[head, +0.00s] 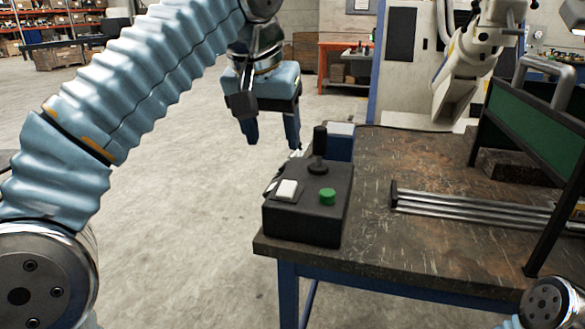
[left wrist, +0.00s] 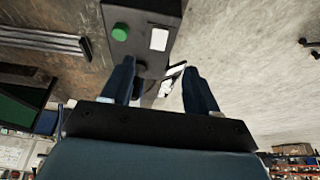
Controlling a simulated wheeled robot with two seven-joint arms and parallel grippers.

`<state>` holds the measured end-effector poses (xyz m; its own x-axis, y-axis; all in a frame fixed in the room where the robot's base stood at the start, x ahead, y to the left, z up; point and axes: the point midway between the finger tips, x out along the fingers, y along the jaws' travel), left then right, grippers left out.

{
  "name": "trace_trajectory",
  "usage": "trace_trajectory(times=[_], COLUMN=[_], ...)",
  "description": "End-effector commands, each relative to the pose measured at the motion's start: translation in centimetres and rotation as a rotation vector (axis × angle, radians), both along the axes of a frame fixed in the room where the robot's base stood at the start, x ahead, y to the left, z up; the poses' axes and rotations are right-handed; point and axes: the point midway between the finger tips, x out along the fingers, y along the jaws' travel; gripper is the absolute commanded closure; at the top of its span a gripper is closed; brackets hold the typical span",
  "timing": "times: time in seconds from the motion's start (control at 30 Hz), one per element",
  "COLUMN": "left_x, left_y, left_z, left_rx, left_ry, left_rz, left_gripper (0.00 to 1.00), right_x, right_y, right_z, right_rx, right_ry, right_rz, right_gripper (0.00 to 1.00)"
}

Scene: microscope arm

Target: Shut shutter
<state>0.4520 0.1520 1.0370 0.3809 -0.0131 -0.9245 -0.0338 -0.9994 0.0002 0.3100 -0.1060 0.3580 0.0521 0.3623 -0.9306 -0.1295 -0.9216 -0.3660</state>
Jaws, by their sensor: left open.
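A dark control box (head: 308,220) stands on the near left corner of the table, with a black joystick (head: 319,150), a green button (head: 327,196) and a white switch (head: 287,190). A green panel (head: 540,110) in a black frame with a grey handle (head: 545,68) stands at the right; I cannot tell which part is the shutter. My left gripper (head: 271,140) is open and empty, pointing down just behind and left of the box. In the left wrist view its fingers (left wrist: 158,70) straddle a small white piece (left wrist: 172,80) at the box's edge. My right gripper is out of view.
Metal rails (head: 460,208) lie across the worn table (head: 400,255), right of the box. A white machine arm (head: 475,50) hangs behind the table. Part of my right arm shows at the bottom right. Open floor (head: 200,200) lies left of the table.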

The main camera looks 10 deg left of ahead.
Motion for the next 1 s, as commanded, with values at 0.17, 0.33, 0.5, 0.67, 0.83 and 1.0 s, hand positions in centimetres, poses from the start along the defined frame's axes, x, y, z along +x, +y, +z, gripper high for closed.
trace_trajectory(times=[0.17, 0.33, 0.5, 0.67, 0.83, 1.0], left_x=[0.4, 1.6, 3.2, 4.4, 5.0, 5.3], left_y=[0.0, 0.0, -0.1, -0.1, -0.2, -0.2], left_z=[-1.2, -4.5, -8.2, -10.9, -12.5, -12.8], left_rx=[0.001, 0.003, 0.001, 0.001, 0.001, 0.0], left_ry=[0.001, 0.003, 0.004, 0.002, 0.001, -0.001], left_rz=[0.001, 0.001, 0.0, 0.0, -0.001, 0.0], left_gripper=[0.4, 0.4, 0.4, 0.4, 0.4, 0.4], right_x=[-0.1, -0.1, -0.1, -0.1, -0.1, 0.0], right_y=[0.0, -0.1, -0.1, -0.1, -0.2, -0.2], right_z=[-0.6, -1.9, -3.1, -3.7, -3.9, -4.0], right_rx=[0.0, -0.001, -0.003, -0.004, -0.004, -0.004], right_ry=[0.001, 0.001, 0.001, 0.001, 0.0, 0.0], right_rz=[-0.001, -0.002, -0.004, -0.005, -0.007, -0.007], right_gripper=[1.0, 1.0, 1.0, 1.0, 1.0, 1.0])
